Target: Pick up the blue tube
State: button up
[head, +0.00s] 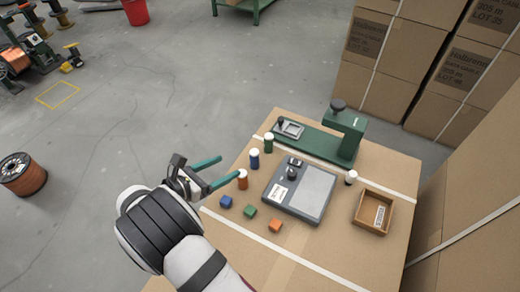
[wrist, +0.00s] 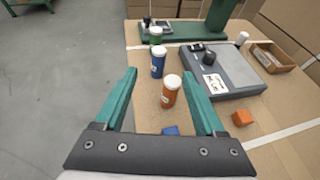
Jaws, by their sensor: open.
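The blue tube (head: 254,159) with a white cap stands upright on the cardboard box top, between a green tube (head: 269,143) and an orange tube (head: 242,180). In the wrist view the blue tube (wrist: 158,63) stands beyond the orange tube (wrist: 171,92), slightly to its left. My gripper (head: 215,171) has teal fingers and is open and empty at the left edge of the box top. In the wrist view my gripper (wrist: 163,72) has its fingers spread on either side of the line toward the tubes, with the orange tube nearer the right finger.
Blue (head: 226,201), green (head: 250,211) and orange (head: 275,225) cubes lie in front. A grey scale-like device (head: 314,190) sits right of the tubes. A green press (head: 330,146) stands behind. A white-capped item (head: 351,177) and wooden tray (head: 360,221) are at right.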

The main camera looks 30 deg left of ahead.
aim_at(251, 156)
jog(key=x, duration=0.6)
jog(key=shift+w+d+f, duration=0.1)
jog(key=shift+w+f, duration=0.15)
jog(key=shift+w, duration=0.05)
jog(key=x, duration=0.5)
jog(key=shift+f, duration=0.3)
grip_shut()
